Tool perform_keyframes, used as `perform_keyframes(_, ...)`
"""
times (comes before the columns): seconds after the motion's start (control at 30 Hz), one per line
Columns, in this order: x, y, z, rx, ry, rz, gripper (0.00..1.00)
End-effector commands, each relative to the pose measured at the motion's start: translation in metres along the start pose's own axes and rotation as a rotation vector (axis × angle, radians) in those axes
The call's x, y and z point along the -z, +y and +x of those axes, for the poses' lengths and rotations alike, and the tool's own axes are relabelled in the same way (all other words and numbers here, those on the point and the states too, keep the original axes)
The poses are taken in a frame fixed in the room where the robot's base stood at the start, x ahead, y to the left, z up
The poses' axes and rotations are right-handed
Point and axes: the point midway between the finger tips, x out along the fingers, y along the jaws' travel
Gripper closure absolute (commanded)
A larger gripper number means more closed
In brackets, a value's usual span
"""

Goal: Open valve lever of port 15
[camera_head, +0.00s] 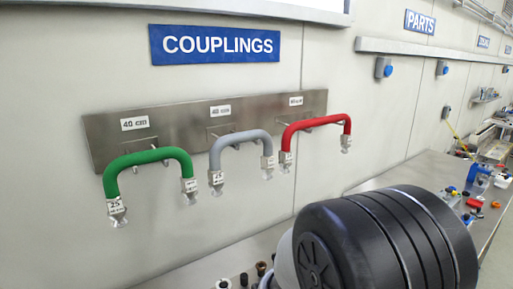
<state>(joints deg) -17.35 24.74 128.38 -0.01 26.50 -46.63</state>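No valve lever and no port marked 15 can be made out in the head view. My gripper is not in view. A large black ribbed part of my own arm fills the lower right and hides some of the bench behind it.
A steel wall rack (95,136) holds a green hose (150,156), a grey hose (238,137) and a red hose (318,120) under a blue COUPLINGS sign (214,45). A steel bench (408,170) runs along the wall, with small coloured parts (478,185) at right.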

Motion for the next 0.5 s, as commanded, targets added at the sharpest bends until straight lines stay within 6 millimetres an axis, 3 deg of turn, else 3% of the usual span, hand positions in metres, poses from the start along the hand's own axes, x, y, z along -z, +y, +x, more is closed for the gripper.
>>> perform_keyframes(0.03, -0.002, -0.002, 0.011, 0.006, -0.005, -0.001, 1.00)
perform_keyframes(0.13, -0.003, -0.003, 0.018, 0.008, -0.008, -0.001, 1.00)
perform_keyframes(0.5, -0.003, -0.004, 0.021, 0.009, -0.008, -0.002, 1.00)
